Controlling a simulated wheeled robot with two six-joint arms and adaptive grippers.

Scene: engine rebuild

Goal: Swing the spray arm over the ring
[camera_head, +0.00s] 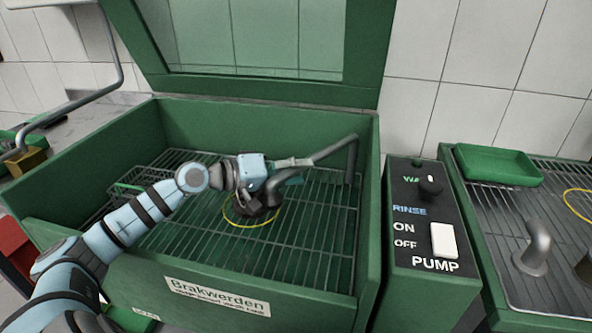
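The spray arm (333,149) is a grey pipe rising at the right side of the green wash basin (170,280) and bending left over the rack. A pale section (294,162) lies along its left end. My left gripper (268,196) is dark and sits at this left end, low over the middle of the rack. It overlaps the spray arm in the picture; I cannot tell whether its fingers are closed on it. A thin yellow ring (236,224) lies on the rack below my gripper, which hides its far part. My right gripper is not in view.
The basin's glazed green lid (362,50) stands open behind. A control box (430,282) with a black knob (430,186) and white pump switch (444,240) stands right. Beyond it are a green tray (497,165), another yellow ring (570,203) and a grey bent part (536,248).

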